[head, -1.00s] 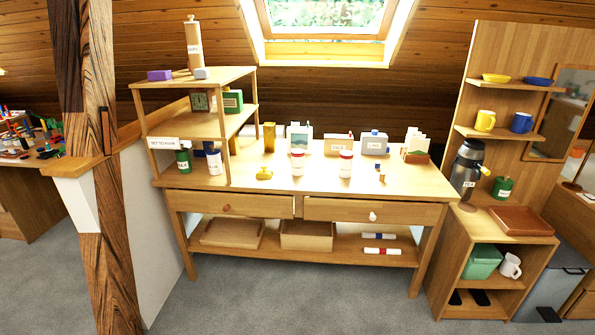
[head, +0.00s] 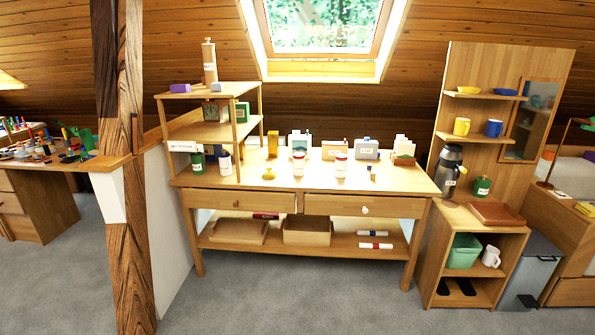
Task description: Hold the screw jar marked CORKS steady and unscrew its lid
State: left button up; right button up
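Two white jars with red bands or lids stand near the front middle of the wooden table, a left one (head: 299,166) and a right one (head: 341,166). Both have small labels, too small to read, so I cannot tell which jar, if either, is marked CORKS. A green labelled jar (head: 197,162) and a white labelled jar with a dark top (head: 225,163) stand on the left shelf unit's lowest level. A green lidded jar (head: 482,186) stands on the right cabinet. Neither of my grippers is in view.
The table (head: 400,182) has two drawers and a lower shelf with trays. A yellow knobbed object (head: 269,173) sits left of the jars. A timber post (head: 130,230) and low wall stand at left. Grey carpet (head: 310,295) in front is clear.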

aim_at(299, 165)
jog(key=u, duration=0.55)
jog(key=i, duration=0.75)
jog(key=u, duration=0.85)
jog(key=i, duration=1)
jog(key=z, duration=0.45)
jog(key=i, duration=0.8)
jog(key=z, duration=0.7)
